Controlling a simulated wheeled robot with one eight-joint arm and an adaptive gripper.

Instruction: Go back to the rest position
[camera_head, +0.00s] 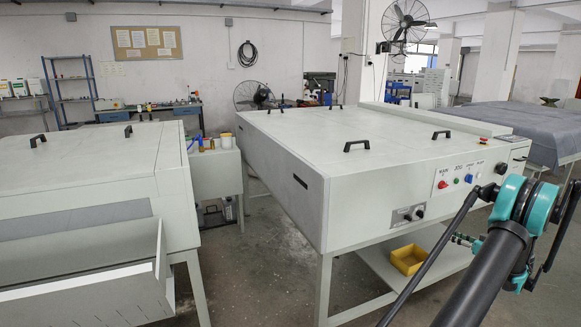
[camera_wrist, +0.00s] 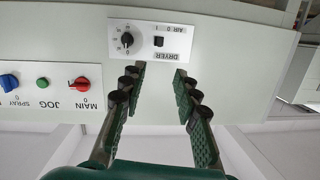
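My gripper (camera_wrist: 154,76) shows in the wrist view with its two dark green fingers apart and nothing between them. Its fingertips point at the plate processor's front face, near the lower edge of the DRYER panel (camera_wrist: 177,29) as pictured. This panel has a black knob (camera_wrist: 127,40) and a small black switch (camera_wrist: 158,42), and it looks upside down here. I cannot tell whether a fingertip touches the face.
A control panel with a red knob (camera_wrist: 81,84), green button (camera_wrist: 42,83) and blue knob (camera_wrist: 9,82) is beside the DRYER panel. A yellow bin (camera_head: 408,259) sits on the shelf below. Another grey machine (camera_head: 80,170) stands left; a cloth-covered table (camera_head: 510,125) stands right.

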